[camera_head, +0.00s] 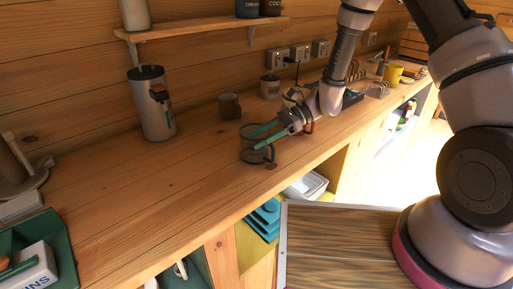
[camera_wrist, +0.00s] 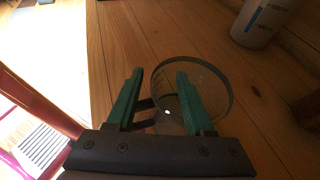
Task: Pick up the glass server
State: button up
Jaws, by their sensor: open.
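The glass server (camera_head: 247,156) is a clear, jug-like vessel with a dark handle, standing upright on the wooden counter. It also shows in the wrist view (camera_wrist: 217,88), with its round rim to the right and its handle at the lower left. My gripper (camera_head: 257,138) is open, with its two green fingers reaching to the server's top. In the wrist view my gripper (camera_wrist: 160,72) has its right finger overlapping the glass opening and its left finger outside the rim, near the handle. Whether the fingers touch the glass I cannot tell.
A brown mug (camera_head: 230,106) and a pale canister (camera_head: 270,87) stand behind the server. A tall grey-white cylinder (camera_head: 153,105) stands to the left, also in the wrist view (camera_wrist: 264,20). The counter (camera_head: 150,200) is clear left of the server; its front edge is close.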

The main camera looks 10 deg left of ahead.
grip_shut()
dwell(1.3)
